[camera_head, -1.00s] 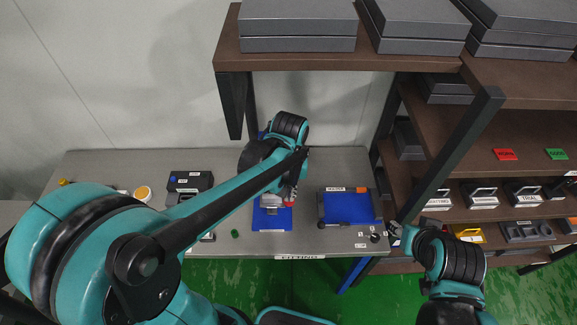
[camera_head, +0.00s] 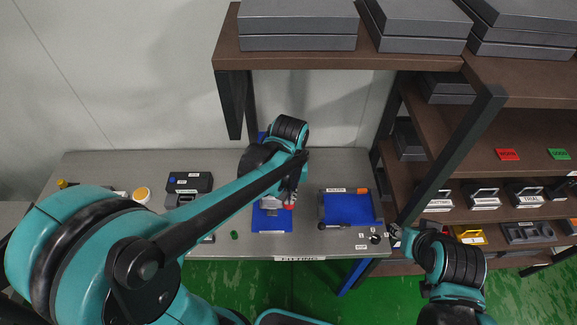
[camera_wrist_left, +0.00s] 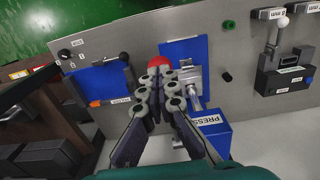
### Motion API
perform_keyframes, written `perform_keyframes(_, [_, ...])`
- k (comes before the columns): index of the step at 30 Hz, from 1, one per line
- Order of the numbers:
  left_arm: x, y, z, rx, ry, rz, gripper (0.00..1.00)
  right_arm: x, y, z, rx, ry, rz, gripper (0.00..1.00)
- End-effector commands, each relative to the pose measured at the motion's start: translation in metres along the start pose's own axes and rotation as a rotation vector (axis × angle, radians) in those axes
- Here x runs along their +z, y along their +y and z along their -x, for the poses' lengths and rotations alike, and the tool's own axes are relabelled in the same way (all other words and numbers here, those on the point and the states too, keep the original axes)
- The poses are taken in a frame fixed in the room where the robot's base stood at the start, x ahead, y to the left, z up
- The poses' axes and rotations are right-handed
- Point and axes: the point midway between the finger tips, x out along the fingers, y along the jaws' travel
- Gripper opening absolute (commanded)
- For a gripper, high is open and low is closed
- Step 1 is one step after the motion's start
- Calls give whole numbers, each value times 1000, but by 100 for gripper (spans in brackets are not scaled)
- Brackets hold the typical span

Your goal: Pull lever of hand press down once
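The hand press stands on the grey bench, with a blue base plate (camera_head: 270,222) in the head view, mostly hidden by my left arm. In the left wrist view its blue body (camera_wrist_left: 208,130) carries a PRESS label, beside a grey metal part (camera_wrist_left: 190,82). The lever's red knob (camera_wrist_left: 160,61) shows just beyond my left fingertips; the lever shaft is hidden. My left gripper (camera_wrist_left: 160,75) has its fingers drawn together at the knob, with no object clearly seen between them. My right gripper (camera_head: 396,231) is by the bench's right front corner; its fingers are too small to read.
A blue panel fixture (camera_head: 348,208) lies right of the press. A dark device (camera_head: 190,182) and a small green piece (camera_head: 234,235) lie to the left. A brown shelf (camera_head: 330,60) overhangs the bench; loaded shelves (camera_head: 510,212) stand at right.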

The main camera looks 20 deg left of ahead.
Motion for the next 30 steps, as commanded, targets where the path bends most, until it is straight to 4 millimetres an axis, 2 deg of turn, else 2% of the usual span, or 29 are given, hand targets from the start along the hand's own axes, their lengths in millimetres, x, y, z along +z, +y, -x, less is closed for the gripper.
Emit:
perform_keyframes(18, [1,0,-13,0,0,0,0,6,0,-9,0,0,0,40])
perform_keyframes(30, [1,0,-13,0,1,0,0,6,0,-9,0,0,0,40])
